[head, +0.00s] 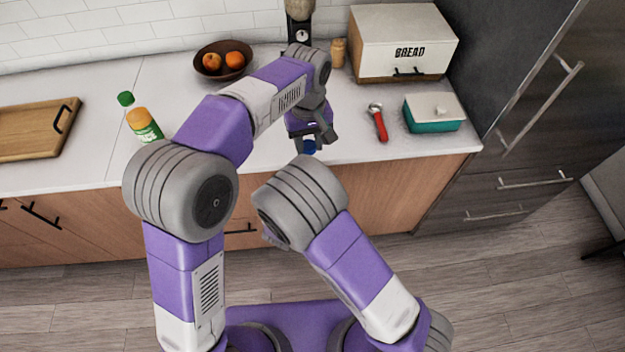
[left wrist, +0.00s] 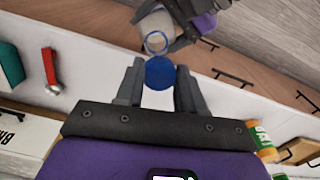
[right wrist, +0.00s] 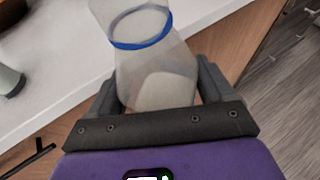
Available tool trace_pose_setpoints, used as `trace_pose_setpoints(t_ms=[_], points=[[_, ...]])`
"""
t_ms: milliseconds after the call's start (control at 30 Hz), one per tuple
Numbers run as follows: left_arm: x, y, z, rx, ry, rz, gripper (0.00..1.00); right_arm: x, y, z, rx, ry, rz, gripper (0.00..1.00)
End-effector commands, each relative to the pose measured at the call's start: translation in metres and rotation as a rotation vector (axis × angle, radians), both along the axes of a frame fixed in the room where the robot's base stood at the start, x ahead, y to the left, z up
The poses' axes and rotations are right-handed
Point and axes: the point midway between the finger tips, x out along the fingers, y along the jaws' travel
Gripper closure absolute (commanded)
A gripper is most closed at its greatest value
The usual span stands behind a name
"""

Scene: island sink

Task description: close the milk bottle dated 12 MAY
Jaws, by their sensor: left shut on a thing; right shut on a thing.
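A blue cap (left wrist: 160,72) is pinched between the fingertips of my left gripper (left wrist: 160,84); it also shows below that gripper in the head view (head: 309,147). A translucent bottle (right wrist: 150,70) with a blue ring at its neck and white milk inside is held between the fingers of my right gripper (right wrist: 160,92). My right gripper is hidden in the head view. No date is readable.
A cutting board (head: 30,128), fruit bowl (head: 222,61), red-handled tool (head: 379,121), teal box (head: 433,113) and bread box (head: 400,45) lie around.

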Motion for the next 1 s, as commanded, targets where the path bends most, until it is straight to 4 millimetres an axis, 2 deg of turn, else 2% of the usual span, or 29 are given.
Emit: trace_pose_setpoints(t_ms=[133,467,1000], points=[[-0.003,-0.008,0.007,0.003,-0.001,-0.024,0.94,0.000,0.000,0.000,0.000,0.000,0.000,0.73],[-0.004,-0.008,0.006,0.003,-0.001,-0.025,0.94,0.000,0.000,0.000,0.000,0.000,0.000,0.73],[-0.003,-0.007,-0.032,0.002,-0.001,-0.023,0.94,0.000,0.000,0.000,0.000,0.000,0.000,0.73]])
